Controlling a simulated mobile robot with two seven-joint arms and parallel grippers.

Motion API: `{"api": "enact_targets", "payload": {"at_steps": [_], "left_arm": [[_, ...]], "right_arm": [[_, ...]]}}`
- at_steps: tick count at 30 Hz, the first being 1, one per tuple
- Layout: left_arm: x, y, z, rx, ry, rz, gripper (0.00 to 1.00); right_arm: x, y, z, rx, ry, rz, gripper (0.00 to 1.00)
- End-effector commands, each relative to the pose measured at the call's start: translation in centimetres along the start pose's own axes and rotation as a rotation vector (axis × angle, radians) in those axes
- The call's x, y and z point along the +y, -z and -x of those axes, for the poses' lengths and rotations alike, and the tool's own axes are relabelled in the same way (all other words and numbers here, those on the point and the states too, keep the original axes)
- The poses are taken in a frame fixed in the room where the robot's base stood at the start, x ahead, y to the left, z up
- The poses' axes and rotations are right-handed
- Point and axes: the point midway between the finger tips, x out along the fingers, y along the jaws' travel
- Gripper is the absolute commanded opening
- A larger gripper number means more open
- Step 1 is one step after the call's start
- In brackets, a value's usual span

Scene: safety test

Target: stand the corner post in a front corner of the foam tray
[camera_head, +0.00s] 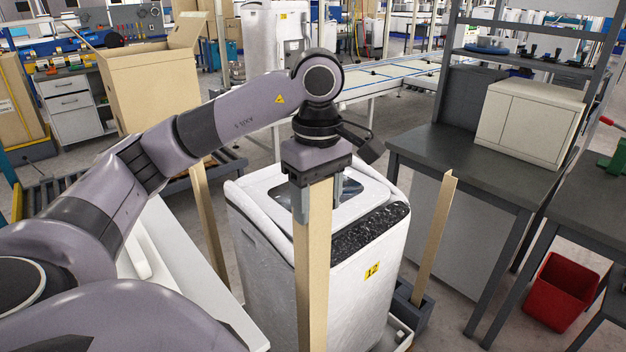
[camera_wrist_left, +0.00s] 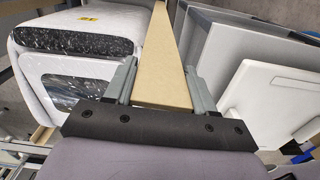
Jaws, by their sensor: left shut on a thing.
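My left gripper (camera_head: 319,193) is shut on the upper end of a tan corner post (camera_head: 313,265). The post hangs upright in front of the white washing machine (camera_head: 345,265), and its lower end is cut off by the picture's bottom edge. In the left wrist view the post (camera_wrist_left: 165,60) runs away between the two grey fingers. A pale rim, seemingly the foam tray (camera_head: 398,337), shows at the machine's lower right; its front corners are hidden or out of frame. My right gripper is not in view.
Another tan post (camera_head: 436,240) stands slightly tilted in a dark grey holder (camera_head: 412,303) right of the machine. A further post (camera_head: 207,215) stands behind left. A white surface (camera_head: 185,260) lies left.

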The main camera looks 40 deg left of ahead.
Motion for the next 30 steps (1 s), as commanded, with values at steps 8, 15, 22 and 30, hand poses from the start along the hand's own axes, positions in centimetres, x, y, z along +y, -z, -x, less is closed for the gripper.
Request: {"api": "enact_targets", "payload": {"at_steps": [8, 15, 22, 30], "left_arm": [[-0.5, 0.7, 0.0, -0.001, 0.001, 0.047, 0.04], [-0.5, 0.7, -1.9, -0.001, 0.001, 0.045, 0.04], [-0.5, 0.7, -4.0, 0.0, 0.0, 0.044, 0.04], [-0.4, 0.7, -6.2, -0.001, -0.001, 0.044, 0.04]], "right_arm": [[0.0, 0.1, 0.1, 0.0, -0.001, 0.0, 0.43], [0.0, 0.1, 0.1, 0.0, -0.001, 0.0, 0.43], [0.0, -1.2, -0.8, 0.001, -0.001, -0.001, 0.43], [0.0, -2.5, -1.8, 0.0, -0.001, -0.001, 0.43]]}}
